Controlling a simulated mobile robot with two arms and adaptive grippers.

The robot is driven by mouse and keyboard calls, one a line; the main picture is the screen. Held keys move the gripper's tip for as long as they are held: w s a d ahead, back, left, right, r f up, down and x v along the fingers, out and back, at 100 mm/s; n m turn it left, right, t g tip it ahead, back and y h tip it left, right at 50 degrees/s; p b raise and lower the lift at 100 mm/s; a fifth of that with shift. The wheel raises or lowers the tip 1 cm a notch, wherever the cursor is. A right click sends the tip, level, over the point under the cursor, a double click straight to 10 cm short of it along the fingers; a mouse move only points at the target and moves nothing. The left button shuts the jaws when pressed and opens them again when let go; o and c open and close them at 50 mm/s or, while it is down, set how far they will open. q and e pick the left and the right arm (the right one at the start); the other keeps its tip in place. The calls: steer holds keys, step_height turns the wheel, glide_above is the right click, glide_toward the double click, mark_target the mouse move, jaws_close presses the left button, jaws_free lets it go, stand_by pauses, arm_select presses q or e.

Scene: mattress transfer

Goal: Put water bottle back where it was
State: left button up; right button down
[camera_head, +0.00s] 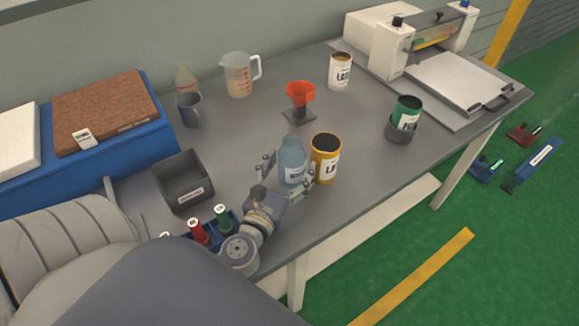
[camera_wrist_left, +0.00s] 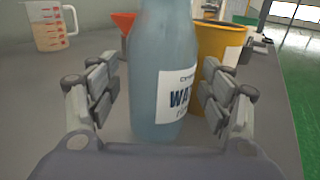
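The water bottle (camera_head: 292,160), pale blue with a white label, stands upright on the grey table (camera_head: 350,222). In the left wrist view the bottle (camera_wrist_left: 163,65) is between the two fingers of my left gripper (camera_wrist_left: 160,95), with a gap on each side. My left gripper (camera_head: 284,178) is open around the bottle in the head view. The bottle's top is cut off in the wrist view. My right gripper is not in view.
A yellow can (camera_head: 326,160) stands close to the bottle's right. An orange funnel (camera_head: 300,93) on a stand is behind it. A dark bin (camera_head: 183,182) and a rack of coloured spools (camera_head: 200,232) are to the left. The table's front right is clear.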

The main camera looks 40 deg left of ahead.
arm_select(q)
steer(key=shift+r, duration=0.25)
steer(key=shift+s+f, duration=0.25)
steer(key=shift+s, duration=0.05)
steer(key=s+b, duration=0.1)
steer(key=s, duration=0.2)
steer(key=s+d+b, duration=0.1)
steer(key=s+b, duration=0.1)
steer(key=s, duration=0.1)
steer(key=s+d+b, duration=0.1)
steer(key=s+b, duration=0.1)
steer(key=s, duration=0.1)
steer(key=shift+s, duration=0.3)
steer(key=shift+s+d+b, duration=0.15)
steer(key=shift+s+b, duration=0.25)
steer(key=shift+s, duration=0.2)
steer(key=shift+s+r, duration=0.15)
steer(key=shift+r, duration=0.05)
